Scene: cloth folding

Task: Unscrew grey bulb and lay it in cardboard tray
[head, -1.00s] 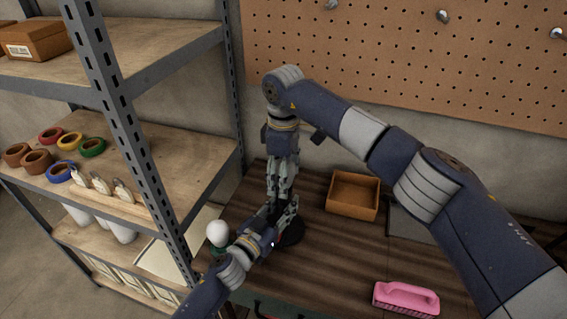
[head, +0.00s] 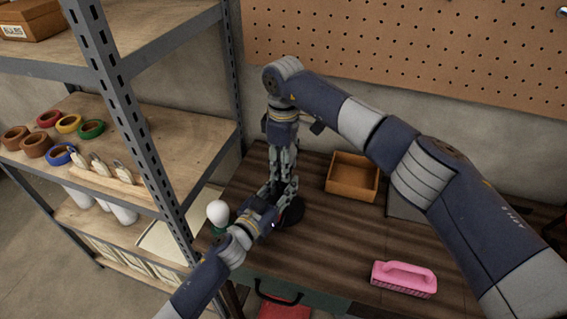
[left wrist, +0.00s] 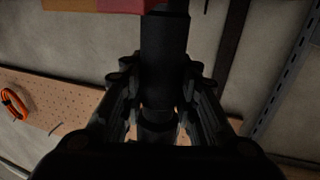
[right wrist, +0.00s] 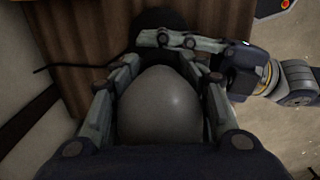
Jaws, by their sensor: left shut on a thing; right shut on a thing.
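The grey bulb (right wrist: 162,110) fills the middle of the right wrist view. My right gripper (right wrist: 165,75) is shut on it from above, with a finger on each side. In the head view my right gripper (head: 283,175) points straight down and hides the bulb. My left gripper (head: 277,207) comes in low from the left and is shut on a dark lamp stem (left wrist: 165,45), just below the right gripper. The dark round lamp base (head: 293,214) rests on the table. The cardboard tray (head: 353,192) stands on the table to the right, and looks empty.
A white bulb (head: 217,211) on a green base stands left of my left gripper. A pink brush (head: 404,278) lies at the table's front right. A metal shelf (head: 120,130) with coloured rings is at the left. Bare table lies between lamp and tray.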

